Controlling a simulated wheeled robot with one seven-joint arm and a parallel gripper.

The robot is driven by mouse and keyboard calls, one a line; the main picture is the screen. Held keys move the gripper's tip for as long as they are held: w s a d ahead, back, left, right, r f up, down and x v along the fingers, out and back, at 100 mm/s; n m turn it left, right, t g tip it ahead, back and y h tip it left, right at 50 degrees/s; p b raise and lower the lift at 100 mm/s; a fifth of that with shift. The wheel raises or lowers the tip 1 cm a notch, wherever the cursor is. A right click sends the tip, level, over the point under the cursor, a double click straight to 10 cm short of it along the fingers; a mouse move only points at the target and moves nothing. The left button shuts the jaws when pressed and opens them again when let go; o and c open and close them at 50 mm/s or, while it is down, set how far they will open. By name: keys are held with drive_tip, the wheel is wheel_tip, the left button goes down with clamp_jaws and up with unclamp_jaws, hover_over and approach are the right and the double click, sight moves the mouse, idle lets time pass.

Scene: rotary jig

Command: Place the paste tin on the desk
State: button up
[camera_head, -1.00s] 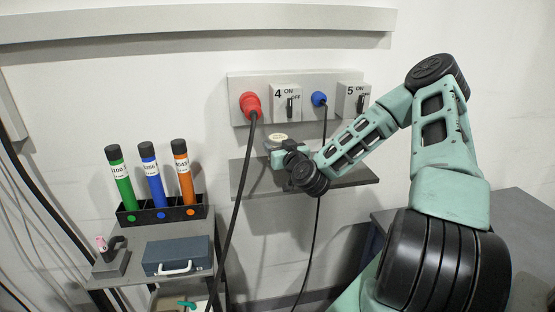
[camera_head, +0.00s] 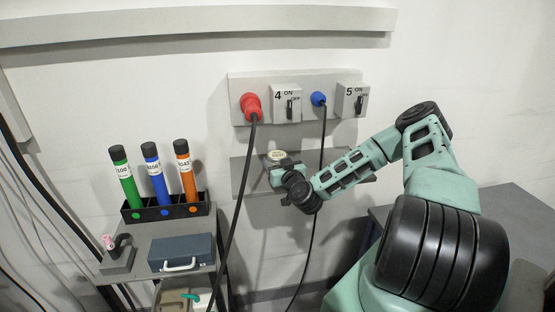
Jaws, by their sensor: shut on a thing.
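The paste tin (camera_head: 277,156) appears as a small round thing with a pale cream top, in front of the wall shelf in the head view. My gripper (camera_head: 276,176) is shut on it from below and in front. The tin looks upright; its lower part is hidden by the fingers. I cannot tell how far the tin is from the shelf. A dark grey flat top (camera_head: 505,205) at the right, partly hidden by my arm, may be the desk.
The grey wall shelf (camera_head: 240,180) lies behind my gripper. A red plug (camera_head: 251,104) and a blue plug (camera_head: 319,99) have cables hanging near it. At left, a small stand holds a tube rack (camera_head: 165,212), a blue-grey case (camera_head: 181,253) and a holder (camera_head: 118,256).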

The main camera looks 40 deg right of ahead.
drive_tip(key=shift+f, duration=0.15)
drive_tip(key=o, duration=1.1)
drive_tip(key=shift+c, duration=0.2)
drive_tip(key=shift+o, duration=1.1)
drive_tip(key=shift+s, duration=0.1)
